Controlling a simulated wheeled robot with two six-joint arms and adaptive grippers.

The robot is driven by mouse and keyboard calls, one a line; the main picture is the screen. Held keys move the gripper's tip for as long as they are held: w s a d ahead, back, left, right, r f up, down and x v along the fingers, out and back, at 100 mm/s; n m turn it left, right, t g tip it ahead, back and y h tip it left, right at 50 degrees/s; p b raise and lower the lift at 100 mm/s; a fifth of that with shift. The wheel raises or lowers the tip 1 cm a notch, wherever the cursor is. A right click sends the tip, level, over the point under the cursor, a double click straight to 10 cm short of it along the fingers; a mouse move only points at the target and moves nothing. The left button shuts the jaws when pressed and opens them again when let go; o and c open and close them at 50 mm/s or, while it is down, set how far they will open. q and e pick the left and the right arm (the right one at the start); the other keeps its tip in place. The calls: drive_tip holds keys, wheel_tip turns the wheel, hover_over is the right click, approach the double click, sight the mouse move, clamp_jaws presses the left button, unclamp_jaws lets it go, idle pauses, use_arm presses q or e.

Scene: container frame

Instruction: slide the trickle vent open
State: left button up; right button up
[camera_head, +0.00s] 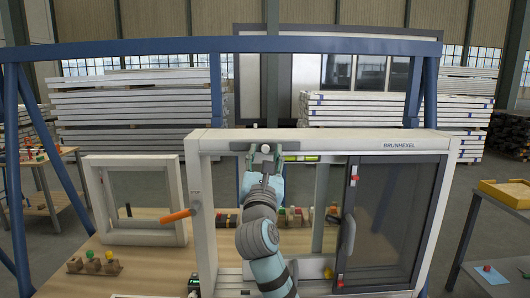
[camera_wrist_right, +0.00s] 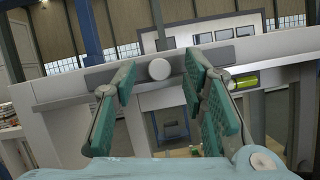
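The trickle vent is a narrow grey strip (camera_wrist_right: 115,77) along the top rail of the white window frame (camera_head: 340,143). Its pale round knob (camera_wrist_right: 159,69) stands out from the strip in the right wrist view. My right gripper (camera_wrist_right: 160,80) is open, with one green-padded finger on each side of the knob and visible gaps between. In the head view my right gripper (camera_head: 262,160) is raised at the top rail, left of its middle, and hides part of the vent. My left gripper is not in view.
A green spirit level (camera_head: 301,158) is at the top rail, just right of my right gripper. A dark sliding sash (camera_head: 395,215) fills the right. Small coloured parts (camera_head: 94,262) lie on the wooden bench.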

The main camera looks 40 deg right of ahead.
drive_tip(key=shift+w+d+r, duration=0.35)
drive_tip(key=shift+w, duration=0.05)
drive_tip(key=shift+c, duration=0.6)
clamp_jaws()
